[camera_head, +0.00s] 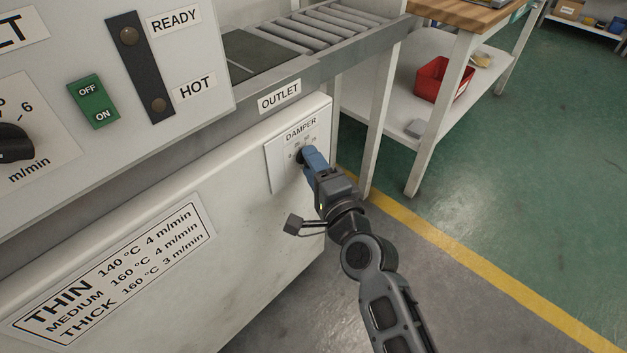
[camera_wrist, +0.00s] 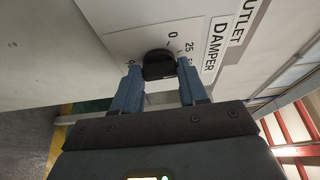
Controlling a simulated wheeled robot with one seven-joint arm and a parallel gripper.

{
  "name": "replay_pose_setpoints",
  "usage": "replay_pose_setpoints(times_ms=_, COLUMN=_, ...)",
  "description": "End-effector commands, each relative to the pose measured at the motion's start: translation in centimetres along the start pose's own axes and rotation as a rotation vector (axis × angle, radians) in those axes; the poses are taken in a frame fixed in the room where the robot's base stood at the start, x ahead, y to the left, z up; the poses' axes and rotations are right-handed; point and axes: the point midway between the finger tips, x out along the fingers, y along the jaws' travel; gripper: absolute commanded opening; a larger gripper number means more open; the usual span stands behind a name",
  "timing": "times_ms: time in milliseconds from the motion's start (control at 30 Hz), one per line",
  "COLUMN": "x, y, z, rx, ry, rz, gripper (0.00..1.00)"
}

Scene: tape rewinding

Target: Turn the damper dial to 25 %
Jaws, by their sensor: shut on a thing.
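The damper dial (camera_wrist: 158,60) is a small round black knob on a white plate (camera_head: 280,166) marked DAMPER, on the machine's side panel. In the wrist view the numbers 0 and 25 stand beyond the knob, with another number partly hidden by the right finger. I cannot make out the dial's pointer, so its setting is unclear. My gripper (camera_head: 305,155) has blue fingers and reaches the dial from the front right. In the wrist view my gripper (camera_wrist: 159,72) has one finger on each side of the knob, shut on it. The fingers hide part of the knob in the head view.
A roller conveyor (camera_head: 318,28) runs above the panel, beside the OUTLET label (camera_head: 279,96). A speed knob (camera_head: 14,145) and a green OFF/ON switch (camera_head: 93,101) are at left. A shelf bench with a red bin (camera_head: 443,80) stands at right. The floor below is clear.

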Motion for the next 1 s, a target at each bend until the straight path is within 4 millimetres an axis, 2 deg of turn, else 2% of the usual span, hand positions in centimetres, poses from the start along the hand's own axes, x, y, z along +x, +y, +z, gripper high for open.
replay_pose_setpoints(times_ms=33, x=-0.05, y=1.07, z=-0.05, rx=-0.031, ry=0.001, rz=-0.013, gripper=0.12)
replay_pose_setpoints(times_ms=500, x=-0.01, y=0.9, z=-0.01, rx=-0.254, ry=-0.001, rz=-0.104, gripper=0.12)
replay_pose_setpoints(times_ms=1000, x=0.0, y=0.49, z=-0.03, rx=-0.308, ry=-0.002, rz=-0.124, gripper=0.12)
